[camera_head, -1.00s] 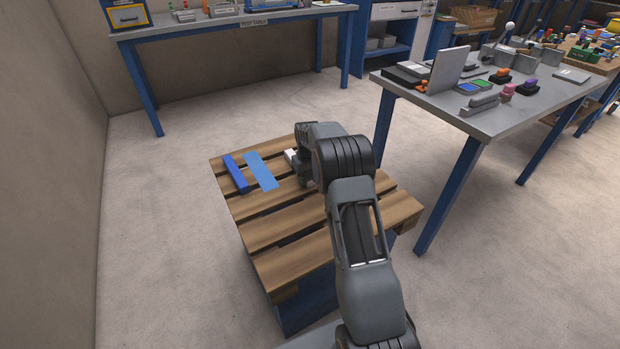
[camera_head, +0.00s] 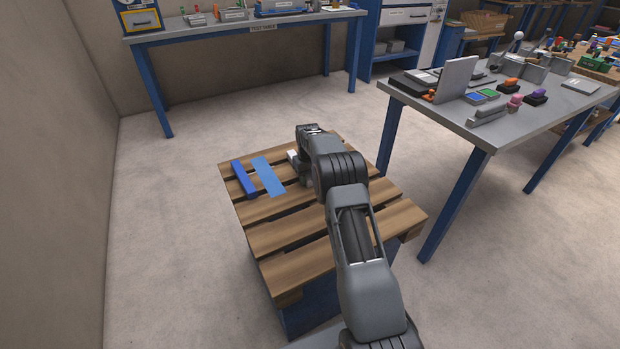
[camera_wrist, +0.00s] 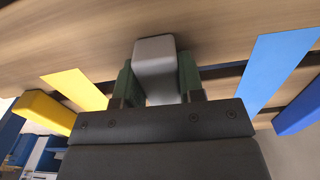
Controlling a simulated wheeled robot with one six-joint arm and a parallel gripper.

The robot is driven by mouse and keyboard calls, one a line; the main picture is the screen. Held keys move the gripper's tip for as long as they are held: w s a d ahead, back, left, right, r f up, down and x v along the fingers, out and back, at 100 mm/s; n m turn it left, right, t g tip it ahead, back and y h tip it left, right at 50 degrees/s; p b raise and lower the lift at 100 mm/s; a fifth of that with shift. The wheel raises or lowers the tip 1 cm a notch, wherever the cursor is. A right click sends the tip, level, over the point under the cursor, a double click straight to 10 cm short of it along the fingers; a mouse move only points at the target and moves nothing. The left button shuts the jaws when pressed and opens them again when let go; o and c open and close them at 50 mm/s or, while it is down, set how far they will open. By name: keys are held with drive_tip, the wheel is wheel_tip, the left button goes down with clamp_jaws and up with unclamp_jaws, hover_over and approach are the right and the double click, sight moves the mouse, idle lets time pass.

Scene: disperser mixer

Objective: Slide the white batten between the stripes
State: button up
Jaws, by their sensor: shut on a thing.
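The white batten (camera_wrist: 157,66) is between the two fingers of my gripper (camera_wrist: 157,85) in the wrist view, and the gripper is shut on it. Its white end (camera_head: 293,156) shows beside my arm in the head view. A light blue stripe (camera_head: 268,176) lies on the wooden pallet (camera_head: 290,237), left of the batten. A yellow stripe (camera_wrist: 78,88) shows on the other side of the batten in the wrist view; my arm hides it in the head view. The batten sits between the two stripes, apart from both. Whether it touches the pallet is unclear.
A dark blue bar (camera_head: 243,178) lies left of the blue stripe. A yellow bar (camera_wrist: 45,111) lies beyond the yellow stripe. The pallet has gaps between its slats. A grey table (camera_head: 490,125) with parts stands right, and a test table (camera_head: 250,23) stands behind.

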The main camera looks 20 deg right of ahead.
drive_tip(key=shift+w+a+p, duration=0.2)
drive_tip(key=shift+w+p, duration=0.3)
drive_tip(key=shift+w, duration=0.4)
drive_tip(key=shift+w+a+p, duration=0.15)
drive_tip(key=shift+w+p, duration=0.3)
drive_tip(key=shift+w, duration=0.45)
drive_tip(key=shift+w, duration=0.1)
drive_tip(key=o, duration=1.1)
